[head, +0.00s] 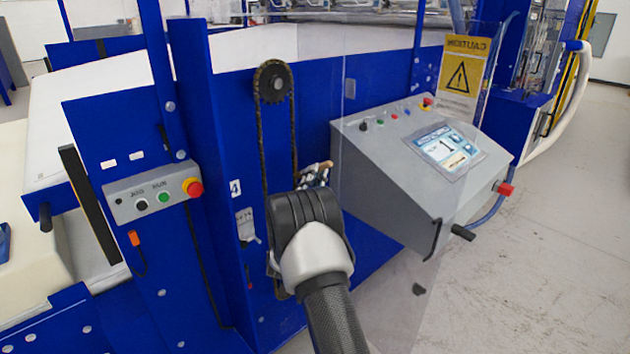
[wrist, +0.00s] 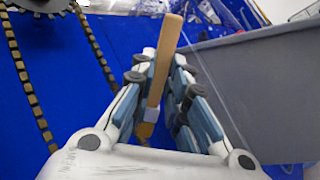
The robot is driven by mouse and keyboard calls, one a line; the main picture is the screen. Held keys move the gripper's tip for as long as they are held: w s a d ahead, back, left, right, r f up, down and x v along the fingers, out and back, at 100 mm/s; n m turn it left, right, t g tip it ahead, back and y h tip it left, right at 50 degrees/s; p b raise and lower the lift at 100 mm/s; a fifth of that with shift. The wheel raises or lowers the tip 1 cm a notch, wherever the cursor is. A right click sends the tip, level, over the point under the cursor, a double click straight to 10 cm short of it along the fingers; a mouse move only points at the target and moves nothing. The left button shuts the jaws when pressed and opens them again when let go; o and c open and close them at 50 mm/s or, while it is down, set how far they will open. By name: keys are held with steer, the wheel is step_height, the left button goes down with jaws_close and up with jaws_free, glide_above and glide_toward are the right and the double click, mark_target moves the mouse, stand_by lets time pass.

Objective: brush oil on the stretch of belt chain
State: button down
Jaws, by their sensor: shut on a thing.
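The belt chain (head: 262,150) hangs as a long vertical loop against a blue panel, over a dark toothed sprocket (head: 273,81) at its top. My arm hides part of the loop's lower end. In the wrist view, both chain strands (wrist: 96,50) run down the left side, below the sprocket (wrist: 45,4). My gripper (head: 315,174) is right of the right strand. In the wrist view, the gripper (wrist: 163,62) is shut on a brush (wrist: 159,75) with a flat wooden handle, a pale band and a tan end near the palm. The brush looks apart from the chain.
A grey control console (head: 400,165) with a screen stands close to the right of my gripper. A clear panel (head: 385,290) stands beside the chain. A button box (head: 150,192) is at left. The floor at right is open.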

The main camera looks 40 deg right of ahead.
step_height(320, 180, up, 12)
steer(key=p, duration=0.3)
steer(key=shift+r+g, duration=0.15)
steer(key=shift+g, duration=0.15)
stand_by(8.3)
